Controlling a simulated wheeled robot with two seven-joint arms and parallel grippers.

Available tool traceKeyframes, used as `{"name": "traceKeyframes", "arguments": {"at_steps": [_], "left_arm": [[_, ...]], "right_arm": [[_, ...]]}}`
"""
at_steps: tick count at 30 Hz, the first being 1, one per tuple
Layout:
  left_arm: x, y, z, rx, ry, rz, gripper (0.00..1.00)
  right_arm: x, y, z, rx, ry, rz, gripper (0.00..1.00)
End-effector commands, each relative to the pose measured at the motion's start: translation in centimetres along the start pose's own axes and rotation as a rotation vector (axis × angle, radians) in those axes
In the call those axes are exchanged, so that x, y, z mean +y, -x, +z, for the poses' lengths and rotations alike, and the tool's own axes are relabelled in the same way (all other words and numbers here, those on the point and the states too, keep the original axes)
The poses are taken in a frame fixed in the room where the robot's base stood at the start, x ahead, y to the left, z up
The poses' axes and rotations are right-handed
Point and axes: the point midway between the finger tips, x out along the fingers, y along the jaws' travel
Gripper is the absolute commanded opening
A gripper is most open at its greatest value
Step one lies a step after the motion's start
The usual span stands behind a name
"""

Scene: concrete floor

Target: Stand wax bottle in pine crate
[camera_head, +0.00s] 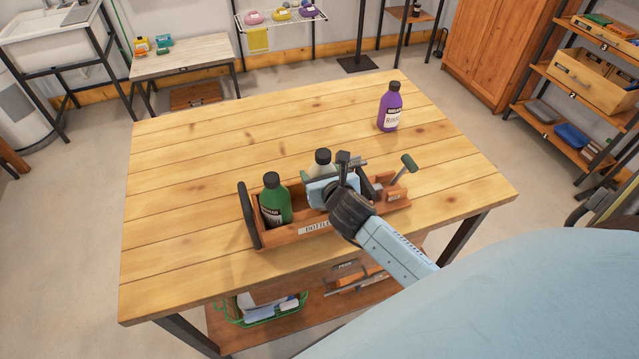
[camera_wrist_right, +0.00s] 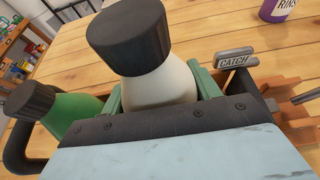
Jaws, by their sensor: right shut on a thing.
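A pale bottle with a dark cap (camera_head: 321,158), likely the wax bottle, is upright in my right gripper (camera_head: 325,188). Its label is hidden. In the right wrist view, green finger pads press on both sides of the pale bottle (camera_wrist_right: 165,80). The bottle is at the middle of the wooden crate (camera_head: 285,241), which has a label starting "BOTTLE" on its front. My gripper and forearm cover the crate's middle, so I cannot tell whether the bottle's base touches the crate floor. My left gripper is not in view.
A green bottle (camera_head: 274,200) stands in the crate's left end. A brush-like tool with a green end (camera_head: 408,164) sticks out at the right, near a "CATCH" tag (camera_wrist_right: 235,60). A purple bottle (camera_head: 389,108) stands on the table (camera_head: 200,160), whose left and back are clear.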

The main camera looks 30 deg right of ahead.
Motion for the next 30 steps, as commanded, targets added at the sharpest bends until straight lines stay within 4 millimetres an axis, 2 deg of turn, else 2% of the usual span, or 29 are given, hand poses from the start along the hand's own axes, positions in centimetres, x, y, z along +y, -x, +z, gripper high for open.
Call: {"name": "traceKeyframes", "arguments": {"at_steps": [3,6,19,20,24,30], "left_arm": [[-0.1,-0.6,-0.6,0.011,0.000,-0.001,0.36],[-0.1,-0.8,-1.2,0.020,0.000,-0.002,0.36],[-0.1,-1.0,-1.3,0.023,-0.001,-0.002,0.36],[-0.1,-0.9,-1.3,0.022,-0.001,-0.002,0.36],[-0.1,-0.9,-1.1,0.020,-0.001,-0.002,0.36],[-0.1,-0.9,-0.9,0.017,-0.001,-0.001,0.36]], "right_arm": [[0.1,-0.7,-1.8,0.000,-0.003,0.001,0.24],[0.1,-1.1,-2.6,-0.001,-0.003,0.001,0.24],[0.1,-1.3,-3.1,-0.002,-0.001,0.001,0.24],[0.1,-1.3,-3.2,0.001,-0.001,0.001,0.64],[0.1,-1.3,-3.1,0.001,-0.001,0.001,0.82],[0.1,-1.3,-3.1,0.001,-0.001,0.001,0.83]]}}
